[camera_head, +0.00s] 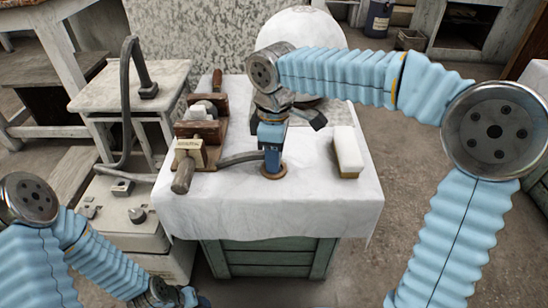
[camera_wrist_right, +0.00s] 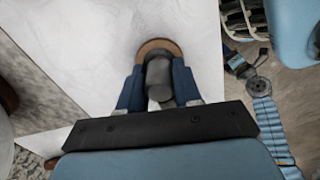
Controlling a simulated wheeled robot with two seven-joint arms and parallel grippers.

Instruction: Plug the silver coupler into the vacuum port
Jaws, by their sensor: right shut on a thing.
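The silver coupler (camera_wrist_right: 158,80) is a grey cylinder between the blue fingers of my right gripper (camera_wrist_right: 158,92). It stands over a round brown disc (camera_wrist_right: 156,45) on the white cloth. In the head view my right gripper (camera_head: 273,160) points down at this disc and hides most of the coupler. A cream unit (camera_head: 118,225) at the left carries a round grey fitting (camera_head: 137,214) and small blocks; I cannot tell for certain which is the vacuum port. My left gripper is low at the left, partly cut off by the bottom edge; its jaws are unclear.
The cloth's front is clear.

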